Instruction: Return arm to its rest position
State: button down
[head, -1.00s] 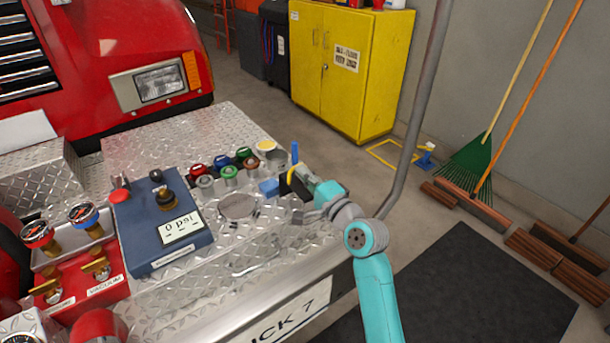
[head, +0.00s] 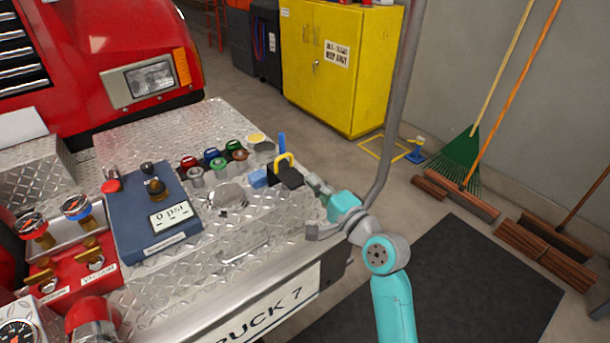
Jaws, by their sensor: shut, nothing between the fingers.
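My teal arm (head: 392,300) rises from the bottom of the head view and bends to the left at its grey joint. My gripper (head: 312,182) is small in the picture, shut and empty. It is over the right end of the truck's diamond-plate bumper (head: 240,255), just right of a black block with a yellow handle (head: 287,172). I cannot tell whether the fingertips touch the block.
A grey pole (head: 400,110) stands close behind my arm. A yellow cabinet (head: 330,80) and brooms are farther back. The dark mat (head: 460,280) is clear.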

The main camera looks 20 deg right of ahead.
jog(key=s+f+n+g+h, duration=0.1)
jog(key=s+f+n+h, duration=0.15)
jog(key=s+f, duration=0.8)
jog(key=s+f+n+g+h, duration=0.1)
jog(key=s+f+h, duration=0.2)
jog(key=s+f, duration=0.75)
jog(key=s+r+n, duration=0.2)
jog(key=s+n, duration=0.1)
jog(key=s, duration=0.6)
jog(key=s+a+r+n, duration=0.1)
jog(key=s+n, duration=0.3)
jog(key=s, duration=0.6)
jog(key=s+r+n+g, duration=0.1)
jog(key=s+n, duration=0.3)
jog(key=s, duration=0.5)
jog(key=shift+s+a+r, duration=0.25)
jog(key=shift+a+r, duration=0.05)
jog(key=shift+r, duration=0.6)
